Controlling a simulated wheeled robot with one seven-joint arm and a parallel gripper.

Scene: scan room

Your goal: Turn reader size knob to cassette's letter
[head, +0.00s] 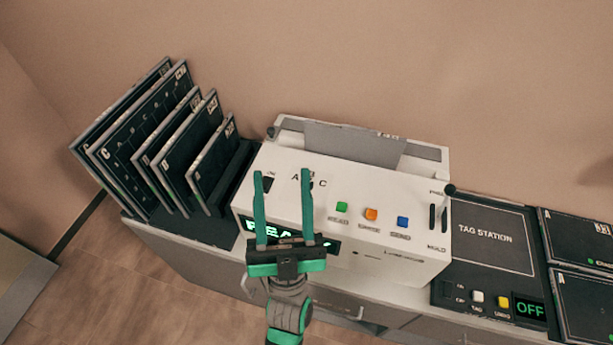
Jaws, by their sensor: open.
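The white reader (390,255) stands on the counter with printed letters A and C (322,184) on its top left. The spot between them, where the size knob may be, is mostly covered by my gripper's right finger, so the knob's pointing is not readable. My gripper (282,173) is open and empty, its two long green fingers reaching over the reader's left part. Several dark cassettes (150,120) stand in a rack at the left; one large one carries a letter that looks like C. No cassette is seen in the reader.
The reader has green (342,207), orange (371,214) and blue (402,222) buttons, a partly hidden green display, and a black-knobbed lever (450,190) at right. A tag station (485,238) showing OFF and dark panels (580,240) lie further right. The wall is behind.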

